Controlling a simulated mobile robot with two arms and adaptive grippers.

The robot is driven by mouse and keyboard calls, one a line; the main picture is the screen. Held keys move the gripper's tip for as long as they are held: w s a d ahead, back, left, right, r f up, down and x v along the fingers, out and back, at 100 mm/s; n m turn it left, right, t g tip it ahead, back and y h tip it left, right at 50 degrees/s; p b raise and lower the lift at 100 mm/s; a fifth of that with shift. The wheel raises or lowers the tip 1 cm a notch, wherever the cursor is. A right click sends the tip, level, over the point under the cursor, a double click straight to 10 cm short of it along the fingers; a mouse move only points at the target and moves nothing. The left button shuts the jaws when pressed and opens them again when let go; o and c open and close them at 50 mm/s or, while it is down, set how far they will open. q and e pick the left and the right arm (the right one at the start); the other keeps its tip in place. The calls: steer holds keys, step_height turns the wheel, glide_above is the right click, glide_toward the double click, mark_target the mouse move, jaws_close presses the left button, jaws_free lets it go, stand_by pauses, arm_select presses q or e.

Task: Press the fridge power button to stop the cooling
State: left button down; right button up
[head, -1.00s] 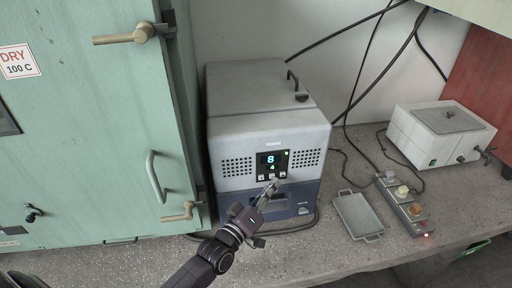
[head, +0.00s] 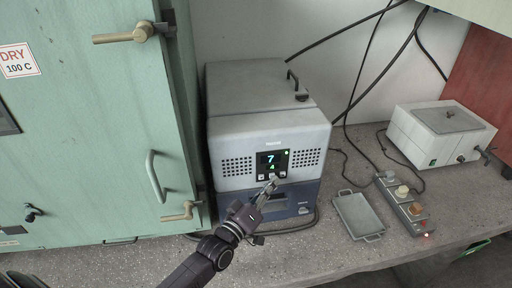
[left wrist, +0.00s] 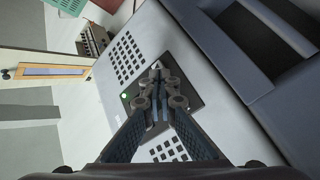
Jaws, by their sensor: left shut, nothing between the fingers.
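The fridge (head: 266,140) is a grey-white and blue box on the bench, with a black control panel (head: 272,163) on its front. The panel shows a blue 7 above a green 4, a green light at upper right and a row of small buttons at the bottom. My left gripper (head: 272,181) is shut and empty, its tips at the panel's lower edge, by the buttons. In the left wrist view the shut fingers (left wrist: 157,82) cover most of the panel (left wrist: 188,92); a green light shows beside them. I cannot tell whether the tips touch a button. My right gripper is not in view.
A green drying cabinet (head: 90,120) stands close on the left. To the right are a metal tray (head: 358,215), a power strip (head: 402,204) with plugs and a red light, and a white bath unit (head: 440,133). Cables hang behind.

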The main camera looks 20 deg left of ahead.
arm_select(q)
steer(key=shift+w, duration=0.1)
stand_by(0.5)
steer(key=shift+s+d, duration=0.15)
steer(key=shift+s, duration=0.1)
steer(key=shift+s+d+p, duration=0.1)
steer(key=shift+s+p, duration=0.1)
steer(key=shift+p, duration=0.1)
steer(key=s+d+p, duration=0.2)
steer(key=s+d, duration=0.1)
steer(key=s, duration=0.2)
steer(key=shift+d, duration=0.2)
stand_by(0.8)
